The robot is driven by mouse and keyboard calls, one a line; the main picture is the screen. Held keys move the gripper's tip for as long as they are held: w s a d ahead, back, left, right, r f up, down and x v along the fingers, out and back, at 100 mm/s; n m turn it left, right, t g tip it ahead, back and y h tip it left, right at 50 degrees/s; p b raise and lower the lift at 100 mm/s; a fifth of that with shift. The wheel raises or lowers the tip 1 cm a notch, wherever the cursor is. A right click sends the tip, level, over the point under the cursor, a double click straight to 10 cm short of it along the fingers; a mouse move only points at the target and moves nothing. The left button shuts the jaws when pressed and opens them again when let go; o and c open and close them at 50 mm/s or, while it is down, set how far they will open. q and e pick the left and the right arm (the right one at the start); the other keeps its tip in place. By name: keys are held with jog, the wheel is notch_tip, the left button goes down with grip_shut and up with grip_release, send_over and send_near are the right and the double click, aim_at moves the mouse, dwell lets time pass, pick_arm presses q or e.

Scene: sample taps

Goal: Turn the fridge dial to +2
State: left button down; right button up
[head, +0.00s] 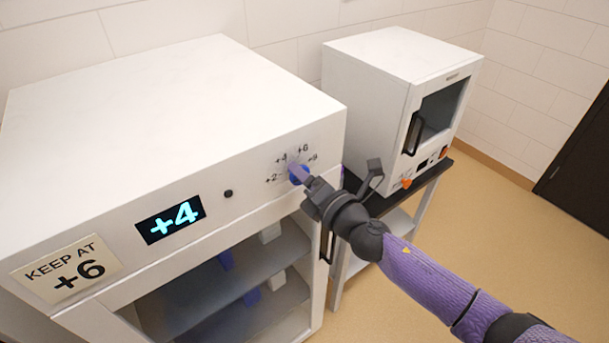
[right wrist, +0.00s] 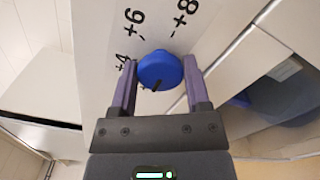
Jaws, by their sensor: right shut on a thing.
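The fridge (head: 180,90) is a white cabinet on the left in the head view. Its round blue dial (right wrist: 160,68) sits on the front panel, ringed by printed marks; +2, +4, +6 and +8 show in the head view. My right gripper (head: 300,174) is shut on the dial, with a purple finger on each side of it in the right wrist view (right wrist: 157,88). A short black mark shows on the dial's near edge; I cannot tell which number it points to. The display (head: 170,219) reads +4. My left gripper is not in view.
A sign (head: 66,269) on the fridge reads "KEEP AT +6". A small black knob (head: 228,194) sits beside the display. A glass-fronted compartment lies below the panel. A smaller white oven-like cabinet (head: 375,75) stands on a stand to the right. The floor (head: 490,225) at right is clear.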

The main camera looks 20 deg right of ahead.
jog(key=shift+f, duration=0.1)
jog(key=o, duration=1.3)
jog(key=b+v, duration=0.2)
jog(key=v, duration=0.8)
